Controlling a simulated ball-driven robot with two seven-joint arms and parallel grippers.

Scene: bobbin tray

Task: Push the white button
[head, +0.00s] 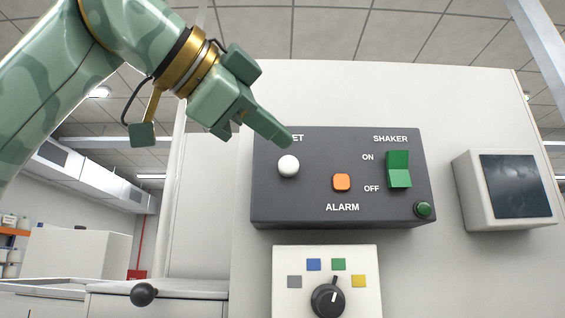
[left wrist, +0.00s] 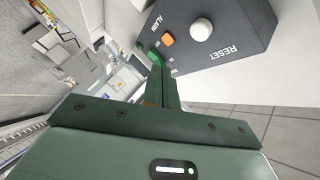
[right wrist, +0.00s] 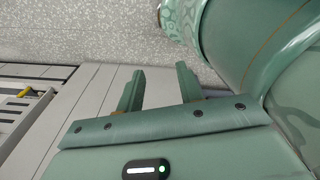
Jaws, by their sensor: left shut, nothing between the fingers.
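The white button (head: 288,166) is a round knob at the left of a dark grey control box (head: 310,212) on a pale wall panel. In the left wrist view the white button (left wrist: 201,29) sits near the word RESET. My left gripper (head: 287,140) is shut and empty. In the head view its tips overlap the label just above the button; I cannot tell whether they touch the box. In the left wrist view its fingers (left wrist: 160,72) lie together, with the button beyond and to the right of them. My right gripper (right wrist: 160,78) is open and empty, away from the panel.
The same box carries an orange square button (head: 341,182), a green rocker switch (head: 398,169) and a small green round knob (head: 423,209). Below is a white plate with a black dial (head: 328,299). A screen box (head: 506,190) hangs at the right. A black ball knob (head: 144,294) is at lower left.

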